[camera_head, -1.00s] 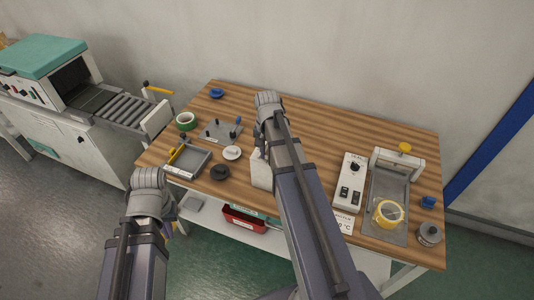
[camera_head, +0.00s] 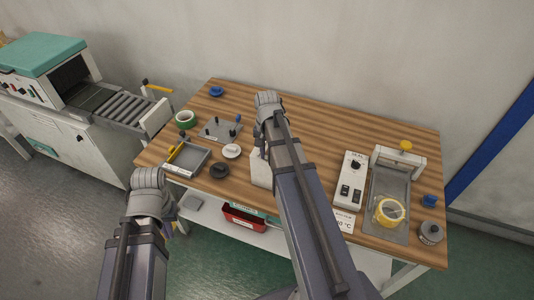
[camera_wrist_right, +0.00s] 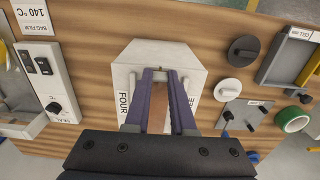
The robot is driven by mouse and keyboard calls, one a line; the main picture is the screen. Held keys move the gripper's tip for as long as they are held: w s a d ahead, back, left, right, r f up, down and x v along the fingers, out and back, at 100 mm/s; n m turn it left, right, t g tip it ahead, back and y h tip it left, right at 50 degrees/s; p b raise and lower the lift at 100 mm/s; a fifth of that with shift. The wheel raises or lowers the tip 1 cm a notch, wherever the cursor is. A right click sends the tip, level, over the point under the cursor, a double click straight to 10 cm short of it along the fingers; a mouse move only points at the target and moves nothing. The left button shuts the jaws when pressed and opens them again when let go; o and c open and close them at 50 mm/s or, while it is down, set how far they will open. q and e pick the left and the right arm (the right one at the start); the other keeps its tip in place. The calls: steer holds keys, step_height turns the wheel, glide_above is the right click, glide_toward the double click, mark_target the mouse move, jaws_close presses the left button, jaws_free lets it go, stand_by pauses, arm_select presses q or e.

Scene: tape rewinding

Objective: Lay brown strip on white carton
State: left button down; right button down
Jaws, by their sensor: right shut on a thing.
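The white carton (camera_head: 261,170) stands near the table's front edge, partly hidden by my right arm in the head view. In the right wrist view its pale top (camera_wrist_right: 190,68) lies below the fingers, with black lettering on its sides. My right gripper (camera_wrist_right: 160,76) is over the carton top, shut on the brown strip (camera_wrist_right: 157,120), which shows between the two purple fingers. Whether the strip touches the carton, I cannot tell. My left arm is at the lower left in front of the table; its gripper (camera_head: 174,222) is mostly hidden behind the wrist.
Left of the carton are a white disc (camera_head: 231,151), a dark disc (camera_head: 219,171), a grey tray (camera_head: 190,165), a pegged plate (camera_head: 219,131) and green tape (camera_head: 185,119). Right are a white control box (camera_head: 349,184) and a grey tray with a yellow roll (camera_head: 390,211).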

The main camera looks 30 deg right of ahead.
steer(key=c, duration=0.5)
jaws_free()
steer(key=shift+r+p, duration=3.55)
steer(key=shift+r, duration=0.05)
steer(key=shift+f, duration=0.1)
steer(key=shift+a, duration=0.15)
steer(key=s+a+f+n+b, duration=0.2)
steer(key=s+a+n, duration=0.2)
steer(key=a, duration=0.4)
steer(key=s+a+f+n+b, duration=0.2)
steer(key=s+a+n, duration=0.2)
steer(key=a, duration=0.5)
steer(key=s+a+f+n+h+b, duration=0.1)
steer(key=s+a+n, duration=0.3)
steer(key=a, duration=0.4)
steer(key=shift+s+a+f+n+b, duration=0.4)
steer(key=shift+n+b, duration=0.15)
steer(key=shift+n, duration=0.35)
